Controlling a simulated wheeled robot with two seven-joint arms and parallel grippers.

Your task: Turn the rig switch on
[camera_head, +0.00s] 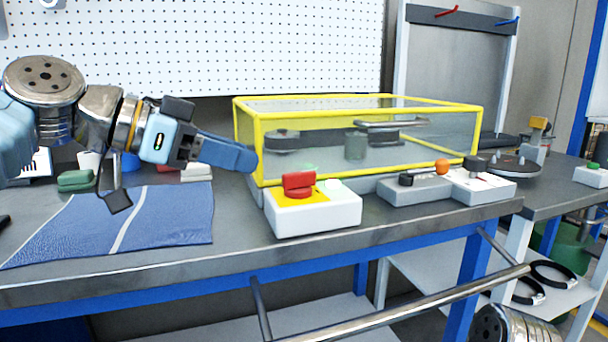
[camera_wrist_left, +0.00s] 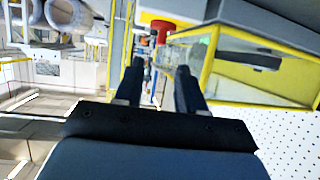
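The rig switch appears to be the red rotary knob (camera_head: 299,184) on a yellow plate, on top of a white box (camera_head: 315,215) near the front edge of the bench. A green button and a pale button sit beside the knob. My left gripper (camera_head: 247,160) is left of the knob and a little higher, apart from it, pointing right. In the left wrist view its two fingers (camera_wrist_left: 158,85) stand apart with nothing between them. The red knob (camera_wrist_left: 162,27) shows beyond the fingertips there.
A yellow-framed clear enclosure (camera_head: 350,140) stands right behind the white box, close to my left fingertips. A grey box (camera_head: 415,190) with an orange-ball lever (camera_head: 442,166) is to the right. A blue cloth (camera_head: 165,217) lies left on the bench. A metal rail runs along the front.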

